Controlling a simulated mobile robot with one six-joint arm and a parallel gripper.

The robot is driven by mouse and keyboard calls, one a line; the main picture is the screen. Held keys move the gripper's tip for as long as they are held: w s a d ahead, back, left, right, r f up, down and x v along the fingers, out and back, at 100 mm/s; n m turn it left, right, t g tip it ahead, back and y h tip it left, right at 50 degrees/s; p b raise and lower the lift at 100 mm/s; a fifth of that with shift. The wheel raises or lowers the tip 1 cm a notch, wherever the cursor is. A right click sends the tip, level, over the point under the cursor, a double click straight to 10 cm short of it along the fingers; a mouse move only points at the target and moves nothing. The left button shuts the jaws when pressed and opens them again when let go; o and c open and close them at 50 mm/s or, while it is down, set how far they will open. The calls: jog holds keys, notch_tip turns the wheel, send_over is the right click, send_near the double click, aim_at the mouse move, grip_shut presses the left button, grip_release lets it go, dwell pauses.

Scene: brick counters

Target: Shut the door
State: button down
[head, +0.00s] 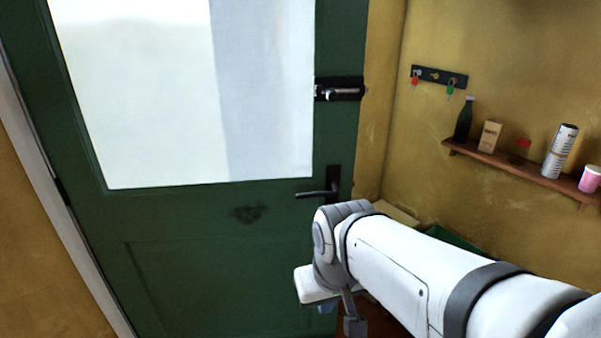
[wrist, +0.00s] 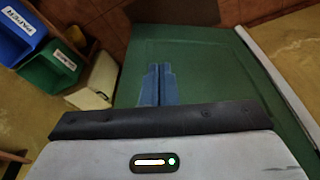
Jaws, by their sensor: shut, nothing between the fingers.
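The green door (head: 200,250) has a large pale glass pane (head: 180,90) and fills the left and middle of the head view. Its dark lever handle (head: 320,193) and a bolt (head: 340,91) are near its right edge. No frame shows along that edge, and I cannot tell how far the door stands open. My gripper (wrist: 158,70) is shut and empty, with blue fingers together in front of the green door panel (wrist: 200,65) in the wrist view. In the head view it is below the handle, mostly hidden by my wrist. I cannot tell whether it touches the door.
A white frame strip (head: 75,230) runs along the door's left side. On the right wall are a key rack (head: 439,76) and a shelf (head: 500,160) with several items. A blue bin (wrist: 22,35), a green bin (wrist: 52,68) and a cream box (wrist: 91,90) are at left in the wrist view.

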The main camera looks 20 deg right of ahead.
jog(key=m+t+h+p, duration=0.2)
jog(key=t+h, duration=0.1)
jog(key=t, duration=1.2)
send_near(342, 197)
jog(key=s, duration=0.1)
jog(key=s+a+r, duration=0.1)
jog(key=s, duration=0.3)
jog(key=shift+a+r, duration=0.35)
jog(key=shift+r, duration=0.05)
jog(key=shift+w+r+b, duration=0.1)
jog(key=shift+w+b, duration=0.05)
jog(key=shift+b, duration=0.5)
jog(key=w+p, duration=0.1)
jog(key=w, duration=0.2)
jog(key=w+d+p, duration=0.1)
jog(key=w+p, duration=0.1)
jog(key=w, duration=0.2)
jog(key=w+p, duration=0.1)
jog(key=w, duration=0.3)
jog(key=shift+w+d+r+p, duration=0.15)
jog(key=shift+d+p, duration=0.15)
jog(key=shift+d, duration=0.05)
